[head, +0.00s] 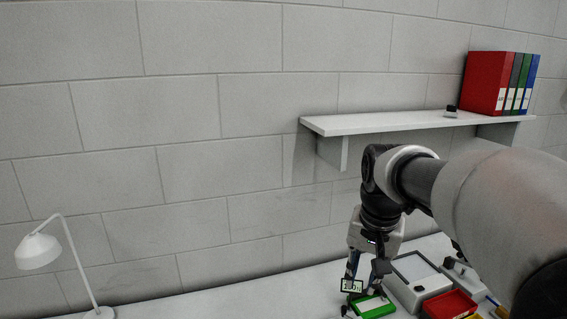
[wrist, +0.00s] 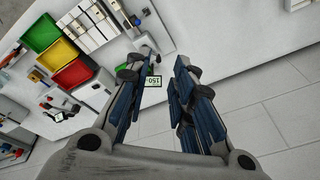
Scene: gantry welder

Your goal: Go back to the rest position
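My gripper (head: 365,272) hangs pointing down at the end of my arm, above the white worktop at the lower right of the head view. In the wrist view its two blue-padded fingers (wrist: 160,68) stand apart, with a clear gap and nothing gripped between them. A small display (head: 352,285) with digits shows by the fingertips; it also shows beside the left finger in the wrist view (wrist: 153,81). A green object (head: 372,306) lies just below the fingers. Whether a finger touches either one is unclear.
A grey case (head: 418,276) and a red bin (head: 450,305) stand right of the gripper. A wall shelf (head: 400,122) with binders (head: 500,85) is above, near my arm. A white lamp (head: 40,250) stands far left; the worktop between is clear.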

